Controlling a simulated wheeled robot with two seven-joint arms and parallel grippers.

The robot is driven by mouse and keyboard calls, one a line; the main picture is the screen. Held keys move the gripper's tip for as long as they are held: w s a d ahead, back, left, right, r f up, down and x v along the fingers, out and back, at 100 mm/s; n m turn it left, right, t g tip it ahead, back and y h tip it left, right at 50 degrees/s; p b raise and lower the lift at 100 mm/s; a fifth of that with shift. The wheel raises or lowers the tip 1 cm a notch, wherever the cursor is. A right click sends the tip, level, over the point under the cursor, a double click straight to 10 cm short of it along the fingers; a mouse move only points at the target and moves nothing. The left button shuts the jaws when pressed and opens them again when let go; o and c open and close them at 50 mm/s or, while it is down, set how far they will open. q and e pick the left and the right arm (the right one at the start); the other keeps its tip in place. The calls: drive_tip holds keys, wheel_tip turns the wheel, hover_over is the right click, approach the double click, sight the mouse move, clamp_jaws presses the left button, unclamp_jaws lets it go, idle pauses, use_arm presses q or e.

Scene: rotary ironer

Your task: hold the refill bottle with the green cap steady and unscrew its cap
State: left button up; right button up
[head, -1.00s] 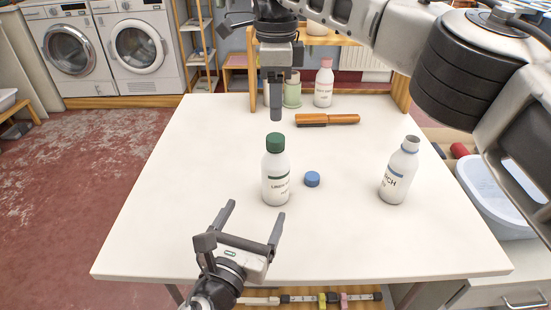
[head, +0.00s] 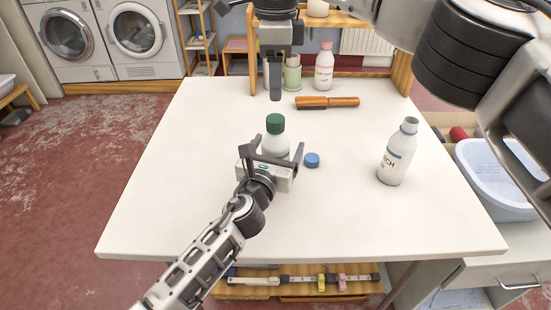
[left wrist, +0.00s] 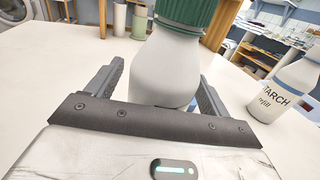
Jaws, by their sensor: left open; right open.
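The refill bottle (head: 275,146) is white with a green cap (head: 275,123) and stands upright on the table. In the left wrist view the bottle (left wrist: 163,68) stands between the spread fingers of my left gripper, its green cap (left wrist: 188,12) cut by the top edge. My left gripper (head: 274,152) is open around the bottle body; I cannot tell whether a finger touches it. The gripper hides the bottle's lower part and label in the head view. My right gripper (head: 275,82) is open and empty, pointing down above the table, behind the green-capped bottle.
An uncapped starch bottle (head: 397,153) stands to the right. A loose blue cap (head: 312,160) lies just right of the green-capped bottle. A wooden-handled brush (head: 327,102), a pink-capped bottle (head: 324,66) and a green cup (head: 292,74) are at the back. The table's (head: 180,170) left side is clear.

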use_arm(q)
drive_tip(key=shift+w+d, duration=0.1)
drive_tip(key=shift+w, duration=0.15)
